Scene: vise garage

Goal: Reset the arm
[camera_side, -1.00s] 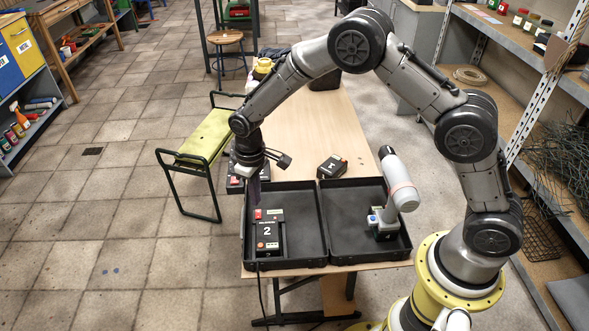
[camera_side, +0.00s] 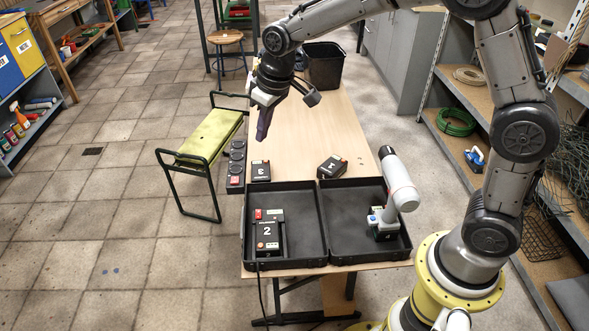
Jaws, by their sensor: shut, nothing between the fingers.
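My gripper (camera_side: 263,128) is in the air over the left side of the wooden table (camera_side: 335,120), pointing down. It is shut and holds nothing. It hangs well above the table, clear of the objects on it. Below the fingertips, a black battery pack marked 3 (camera_side: 260,171) stands at the back edge of the open black case.
An open two-part black case (camera_side: 322,225) lies on the near table end. Its left half holds a pack marked 2 (camera_side: 268,232); its right half holds a grey-white lamp-like tool (camera_side: 399,183). Another pack (camera_side: 332,167), a charger strip (camera_side: 236,165) and a black bin (camera_side: 323,66) stand behind.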

